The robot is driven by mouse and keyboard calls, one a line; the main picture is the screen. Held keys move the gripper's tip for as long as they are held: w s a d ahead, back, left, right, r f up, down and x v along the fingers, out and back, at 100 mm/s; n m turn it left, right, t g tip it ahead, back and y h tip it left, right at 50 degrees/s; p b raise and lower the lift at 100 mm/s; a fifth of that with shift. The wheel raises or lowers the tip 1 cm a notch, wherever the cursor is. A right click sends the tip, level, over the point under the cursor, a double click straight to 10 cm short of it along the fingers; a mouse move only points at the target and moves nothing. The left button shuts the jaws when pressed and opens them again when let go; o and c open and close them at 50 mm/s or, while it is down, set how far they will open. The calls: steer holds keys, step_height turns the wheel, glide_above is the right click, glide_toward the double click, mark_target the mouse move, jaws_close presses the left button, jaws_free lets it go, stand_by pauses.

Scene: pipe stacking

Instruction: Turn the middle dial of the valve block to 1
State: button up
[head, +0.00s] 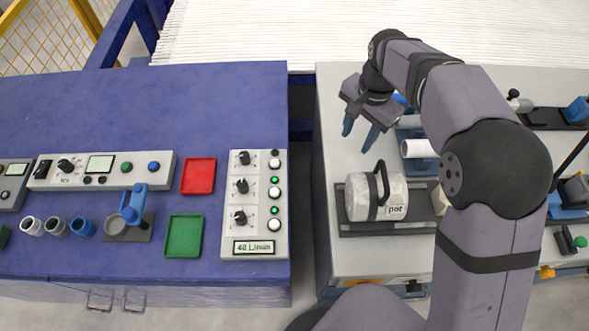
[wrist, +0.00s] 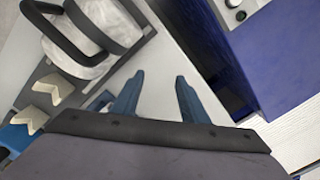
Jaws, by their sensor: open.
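The valve block (head: 255,160) is a light grey panel at the right edge of the blue table. It has three black dials in a column, white buttons, small green lights and a display reading about "40 L/min". The middle dial (head: 241,186) sits between the upper dial (head: 244,158) and the lower dial (head: 239,217); its exact setting is too small to read. A corner of the block shows in the wrist view (wrist: 236,6). My gripper (head: 356,142) is open and empty above the white table, to the right of the block. Its blue fingers are apart in the wrist view (wrist: 160,78).
A white pot (head: 360,205) with a black handle lies in a dark rack near my gripper. A gap separates the blue table (head: 220,110) from the white table (head: 335,110). Red (head: 199,176) and green (head: 184,236) trays lie left of the block.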

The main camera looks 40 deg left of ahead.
steer(key=s+a+n, duration=0.1)
steer(key=s+a, duration=1)
steer(key=s, duration=0.4)
steer(key=p, duration=0.1)
glide_above(242, 183)
steer(key=shift+f+n+h, duration=0.3)
steer(key=shift+f, duration=0.2)
steer(key=shift+f+p, duration=1.1)
steer(key=shift+f, duration=2.55)
jaws_close()
